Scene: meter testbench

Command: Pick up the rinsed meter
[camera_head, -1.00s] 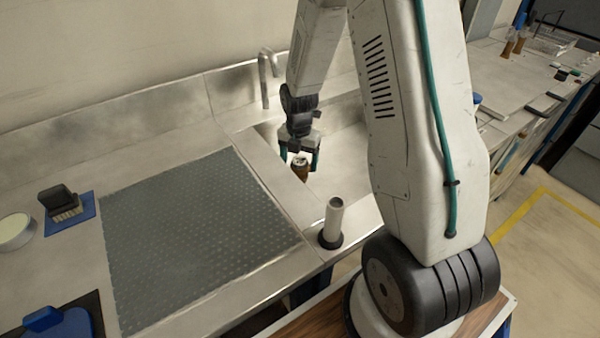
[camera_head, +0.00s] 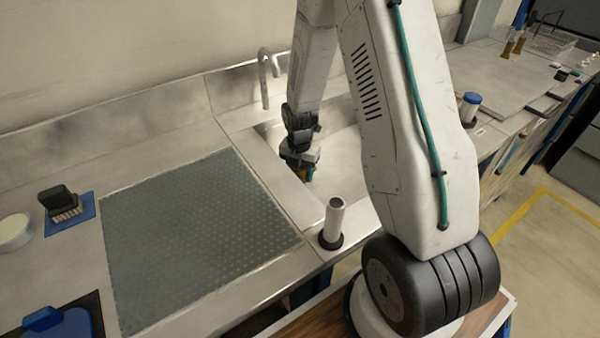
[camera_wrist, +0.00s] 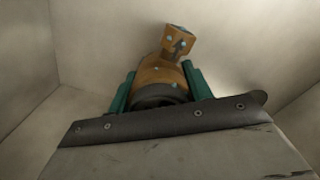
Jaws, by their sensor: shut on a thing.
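The meter is a brass-brown body with a dark ring at one end and a squared end with pale blue spots. It shows large in the wrist view (camera_wrist: 172,72), between the two green fingers of my gripper (camera_wrist: 158,84). The gripper is shut on it. In the head view my gripper (camera_head: 304,166) is down inside the sink basin. I cannot tell whether the meter touches the basin floor.
Sink walls stand close around the gripper. A tap (camera_head: 265,78) rises behind the basin. An upright grey tube (camera_head: 333,220) stands at the basin's front edge. A grey textured mat (camera_head: 195,245) lies left, with a brush on a blue pad (camera_head: 72,212) beyond.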

